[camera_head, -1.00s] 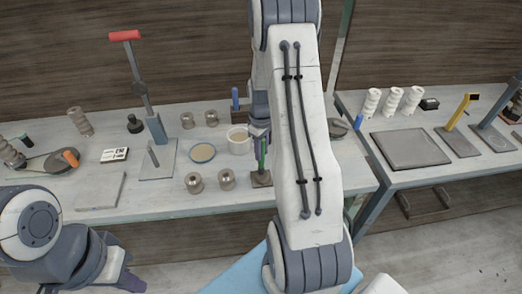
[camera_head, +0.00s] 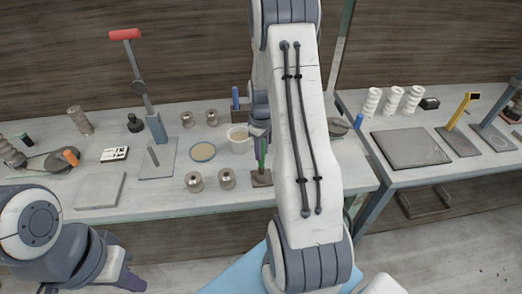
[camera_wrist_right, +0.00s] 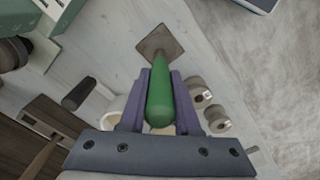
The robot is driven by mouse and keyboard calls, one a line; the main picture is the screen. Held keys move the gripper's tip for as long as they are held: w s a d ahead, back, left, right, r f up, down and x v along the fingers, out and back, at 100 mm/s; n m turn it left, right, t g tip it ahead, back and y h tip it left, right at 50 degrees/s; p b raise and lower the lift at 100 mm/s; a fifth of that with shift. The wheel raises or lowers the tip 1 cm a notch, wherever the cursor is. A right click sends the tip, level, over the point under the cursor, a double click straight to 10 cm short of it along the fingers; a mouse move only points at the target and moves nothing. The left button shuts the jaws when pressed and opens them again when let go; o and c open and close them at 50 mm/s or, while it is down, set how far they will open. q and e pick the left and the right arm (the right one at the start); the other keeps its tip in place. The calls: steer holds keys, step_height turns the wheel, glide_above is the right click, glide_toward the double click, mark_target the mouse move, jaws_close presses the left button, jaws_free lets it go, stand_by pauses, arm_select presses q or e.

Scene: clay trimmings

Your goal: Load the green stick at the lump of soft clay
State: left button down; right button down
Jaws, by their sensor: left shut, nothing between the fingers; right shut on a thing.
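The green stick (camera_head: 263,153) stands upright at a small brown square block (camera_head: 261,180) near the front of the bench. My right gripper (camera_wrist_right: 159,88) is shut on the green stick (camera_wrist_right: 160,100), with a purple finger on each side of it. The brown block also shows beyond the stick's far end in the right wrist view (camera_wrist_right: 160,43). I cannot tell whether the stick touches it. Which thing is the soft clay lump is unclear. My left gripper (camera_head: 133,282) is shut and empty, low at the left in front of the bench.
A white bowl with beige contents (camera_head: 238,139) stands just left of the stick. Two metal cylinders (camera_head: 194,182) (camera_head: 227,180) and a round tan disc (camera_head: 203,152) lie further left. A grey slab (camera_head: 100,190) lies at the front left. A second bench holds a dark board (camera_head: 410,150).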

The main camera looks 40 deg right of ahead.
stand_by(0.4)
steer(key=shift+r+p, duration=2.95)
steer(key=shift+r, duration=0.55)
